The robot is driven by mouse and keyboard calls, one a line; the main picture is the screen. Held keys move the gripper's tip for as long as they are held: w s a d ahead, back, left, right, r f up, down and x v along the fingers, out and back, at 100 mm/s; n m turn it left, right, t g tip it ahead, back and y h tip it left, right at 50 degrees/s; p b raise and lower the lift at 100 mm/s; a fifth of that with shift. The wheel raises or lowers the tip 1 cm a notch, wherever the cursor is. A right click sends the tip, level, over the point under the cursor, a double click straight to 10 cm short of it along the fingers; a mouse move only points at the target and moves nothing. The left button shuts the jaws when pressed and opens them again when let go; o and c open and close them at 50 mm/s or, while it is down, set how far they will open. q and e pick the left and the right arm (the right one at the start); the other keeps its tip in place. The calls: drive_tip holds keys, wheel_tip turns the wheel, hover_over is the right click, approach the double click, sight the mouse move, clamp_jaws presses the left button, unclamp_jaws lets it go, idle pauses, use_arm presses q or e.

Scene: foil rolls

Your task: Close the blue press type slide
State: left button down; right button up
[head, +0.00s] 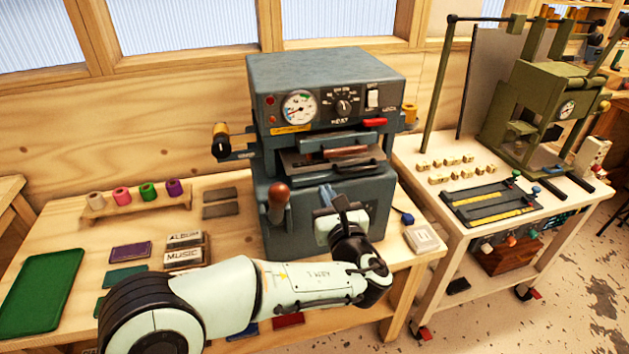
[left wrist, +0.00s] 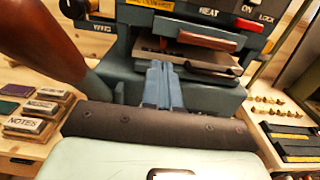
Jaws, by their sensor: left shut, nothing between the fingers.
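The blue-grey press (head: 325,75) stands on the wooden bench with its dial and switches facing me. Its type slide (head: 335,158) is a flat tray in the front opening, sticking out toward me, with a dark bar handle (head: 358,170) at its front edge. The slide also shows in the left wrist view (left wrist: 170,53), with its dark handle (left wrist: 212,77). My left gripper (head: 340,200) is shut and empty in front of the press, just below the slide. In the left wrist view its fingers (left wrist: 162,75) point at the press front, near the slide. Whether they touch it I cannot tell. My right gripper is out of view.
A red-brown knobbed lever (head: 278,195) stands left of my gripper. Foil rolls (head: 135,193) sit on a wooden rack at the left, with type blocks (head: 184,250) nearer. A green press (head: 545,110) stands on the right-hand cart. A small pale block (head: 422,238) lies at the bench's right edge.

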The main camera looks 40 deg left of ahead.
use_arm(q)
drive_tip(key=b, duration=0.2)
approach(305, 151)
drive_tip(key=x, duration=0.7)
drive_tip(key=shift+d+f+p, duration=0.1)
drive_tip(key=shift+f+p, duration=0.1)
drive_tip(key=shift+p, duration=0.2)
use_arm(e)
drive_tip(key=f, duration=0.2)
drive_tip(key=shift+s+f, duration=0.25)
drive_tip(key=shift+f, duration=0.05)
use_arm(q)
drive_tip(key=p+x, duration=0.2)
drive_tip(key=x, duration=0.2)
drive_tip(key=shift+w, duration=0.15)
drive_tip(key=shift+r, duration=0.2)
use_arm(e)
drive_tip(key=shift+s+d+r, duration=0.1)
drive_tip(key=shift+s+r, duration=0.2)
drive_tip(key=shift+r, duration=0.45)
